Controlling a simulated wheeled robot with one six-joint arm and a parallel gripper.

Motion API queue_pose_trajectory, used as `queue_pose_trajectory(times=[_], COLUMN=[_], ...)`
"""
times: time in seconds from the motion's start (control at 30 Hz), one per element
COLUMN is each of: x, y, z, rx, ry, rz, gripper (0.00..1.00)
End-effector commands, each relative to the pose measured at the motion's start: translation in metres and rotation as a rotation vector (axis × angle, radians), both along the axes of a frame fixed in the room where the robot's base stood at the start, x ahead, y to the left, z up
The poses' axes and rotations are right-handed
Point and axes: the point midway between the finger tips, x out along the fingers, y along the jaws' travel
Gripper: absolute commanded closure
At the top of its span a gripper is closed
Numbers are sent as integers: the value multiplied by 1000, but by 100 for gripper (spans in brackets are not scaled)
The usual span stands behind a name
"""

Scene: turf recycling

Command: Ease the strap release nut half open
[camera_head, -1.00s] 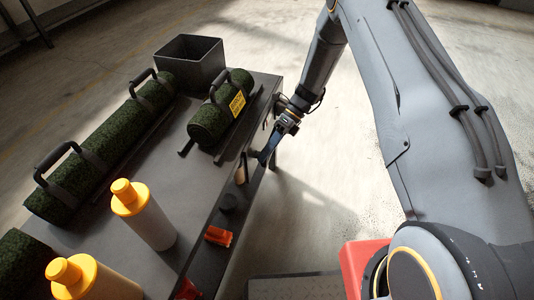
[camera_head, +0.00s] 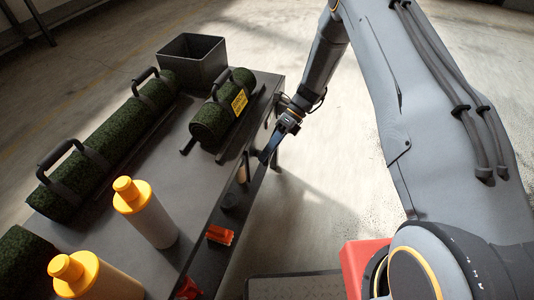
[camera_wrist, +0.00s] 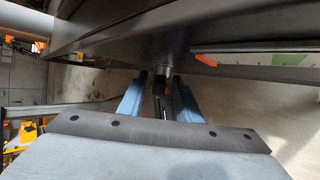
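My gripper (camera_wrist: 160,82) points at the side of the dark workbench, and its two blue-grey fingers stand apart. A small round metal fitting (camera_wrist: 163,70), which looks like the strap release nut, sits under the bench edge between the fingertips. I cannot tell whether either finger touches it or how far it is turned. In the head view my gripper (camera_head: 266,156) is at the bench's right edge, and the nut cannot be made out there. A short green turf roll (camera_head: 220,118) with a strap, handle and yellow label lies on the bench.
The workbench (camera_head: 150,205) also carries a long strapped turf roll (camera_head: 105,145), a dark open bin (camera_head: 192,62) and two yellow-capped bottles (camera_head: 145,212). An orange item (camera_head: 220,235) sits along its right edge.

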Motion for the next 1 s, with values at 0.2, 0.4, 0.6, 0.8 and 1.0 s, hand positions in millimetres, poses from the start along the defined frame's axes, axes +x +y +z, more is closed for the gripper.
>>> queue_pose_trajectory(times=[0.2,0.4,0.6,0.8,1.0], x=[14,29,35,36,36], y=[-16,-34,-43,-44,-44], z=[17,38,49,50,54], rx=[0,0,0,0,1], ry=[-4,-3,1,2,-10], rz=[-3,-2,1,1,12], gripper=[69,69,69,69,69])
